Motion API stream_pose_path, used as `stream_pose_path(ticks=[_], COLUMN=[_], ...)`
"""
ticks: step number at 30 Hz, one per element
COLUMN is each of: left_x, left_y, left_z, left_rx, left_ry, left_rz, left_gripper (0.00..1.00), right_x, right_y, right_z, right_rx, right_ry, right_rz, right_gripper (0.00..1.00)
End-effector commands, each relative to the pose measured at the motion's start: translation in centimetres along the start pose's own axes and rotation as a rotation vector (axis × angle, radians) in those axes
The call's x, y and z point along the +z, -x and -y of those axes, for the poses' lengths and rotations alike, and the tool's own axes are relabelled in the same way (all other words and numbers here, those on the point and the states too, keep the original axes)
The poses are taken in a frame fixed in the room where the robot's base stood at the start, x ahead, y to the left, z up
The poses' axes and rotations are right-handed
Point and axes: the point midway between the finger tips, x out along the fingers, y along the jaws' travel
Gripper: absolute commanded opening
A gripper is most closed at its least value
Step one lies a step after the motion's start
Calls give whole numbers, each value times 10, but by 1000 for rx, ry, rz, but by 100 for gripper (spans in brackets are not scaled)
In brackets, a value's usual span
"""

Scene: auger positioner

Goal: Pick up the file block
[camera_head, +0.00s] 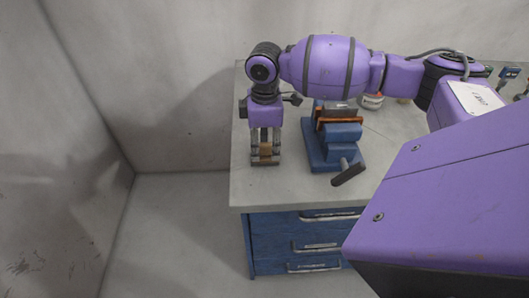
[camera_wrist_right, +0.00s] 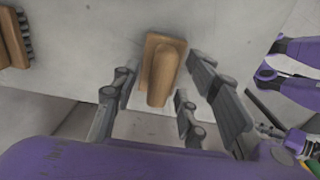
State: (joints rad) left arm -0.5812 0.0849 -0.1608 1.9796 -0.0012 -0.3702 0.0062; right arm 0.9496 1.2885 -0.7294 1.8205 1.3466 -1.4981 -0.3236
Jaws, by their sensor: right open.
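The file block (camera_wrist_right: 160,85) is a small wooden block with a rounded raised grip on a flat base. It lies on the grey tabletop in the right wrist view, between the open fingers. My right gripper (camera_wrist_right: 165,100) is open around it, with gaps showing on both sides. In the head view, my right gripper (camera_head: 265,152) points down at the left part of the table, and the brown block (camera_head: 266,148) shows partly between its fingers. I cannot tell how far above the tabletop the fingertips are. My left gripper is not in view.
A blue vise (camera_head: 318,150) with a dark handle stands right of the gripper on the workbench (camera_head: 252,190). A wooden brush (camera_wrist_right: 15,42) lies at the left in the wrist view. Blue drawers (camera_head: 280,245) are below the top.

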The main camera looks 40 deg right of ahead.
Motion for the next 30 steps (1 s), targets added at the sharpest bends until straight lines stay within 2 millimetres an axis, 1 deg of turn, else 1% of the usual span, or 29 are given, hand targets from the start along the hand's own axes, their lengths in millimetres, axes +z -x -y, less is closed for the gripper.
stream_pose_path(ticks=[2,7,8,15,17,26,30], left_x=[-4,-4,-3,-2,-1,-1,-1], left_y=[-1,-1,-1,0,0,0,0], left_z=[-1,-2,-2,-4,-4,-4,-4], left_rx=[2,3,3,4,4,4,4], left_ry=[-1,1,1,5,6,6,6], left_rz=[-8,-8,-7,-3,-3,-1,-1], left_gripper=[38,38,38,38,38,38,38], right_x=[0,0,0,0,0,0,0], right_y=[-3,-3,-3,-2,-2,-2,2], right_z=[0,0,0,0,0,0,0], right_rx=[0,0,0,0,0,1,2], right_ry=[0,0,0,0,0,0,0], right_rz=[0,0,0,0,0,-1,-1], right_gripper=[41,41,38,6,0,0,0])
